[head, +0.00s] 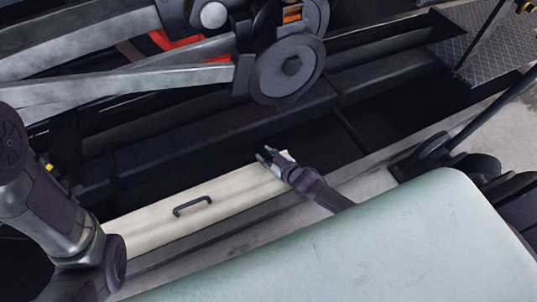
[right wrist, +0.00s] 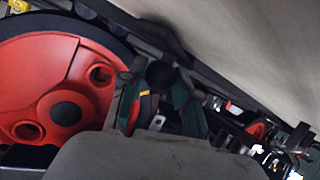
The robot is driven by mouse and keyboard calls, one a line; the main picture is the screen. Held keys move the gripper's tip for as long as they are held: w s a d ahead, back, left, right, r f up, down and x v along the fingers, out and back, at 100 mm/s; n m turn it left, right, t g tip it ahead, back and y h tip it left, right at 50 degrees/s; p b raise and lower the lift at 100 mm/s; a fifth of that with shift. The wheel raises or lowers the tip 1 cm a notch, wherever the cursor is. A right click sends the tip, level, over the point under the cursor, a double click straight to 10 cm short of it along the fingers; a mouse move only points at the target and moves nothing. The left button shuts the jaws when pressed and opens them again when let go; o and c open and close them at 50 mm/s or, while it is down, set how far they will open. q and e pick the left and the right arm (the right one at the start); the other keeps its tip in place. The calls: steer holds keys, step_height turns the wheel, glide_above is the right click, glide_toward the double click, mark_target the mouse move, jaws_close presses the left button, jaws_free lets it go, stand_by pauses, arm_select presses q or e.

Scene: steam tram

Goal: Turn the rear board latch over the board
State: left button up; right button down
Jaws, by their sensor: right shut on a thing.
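The cream board (head: 165,222) lies along the side of the tram in the head view, with a black handle (head: 192,206) on its face. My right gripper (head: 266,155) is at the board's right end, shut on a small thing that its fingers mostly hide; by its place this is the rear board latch. In the right wrist view the dark green fingers (right wrist: 160,105) stand with a small dark gap between them. The latch's shape and its angle to the board cannot be made out.
A large grey crank disc (head: 287,68) and steel rods (head: 120,90) lie above the board. A pale green panel (head: 370,250) fills the front right. A red wheel (right wrist: 55,80) is at the left of the wrist view. My left arm stands at the left; its gripper is not seen.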

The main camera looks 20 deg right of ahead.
mark_target(266, 154)
steer(key=c, duration=0.8)
jaws_free()
step_height(266, 154, up, 10)
steer(key=shift+r, duration=0.1)
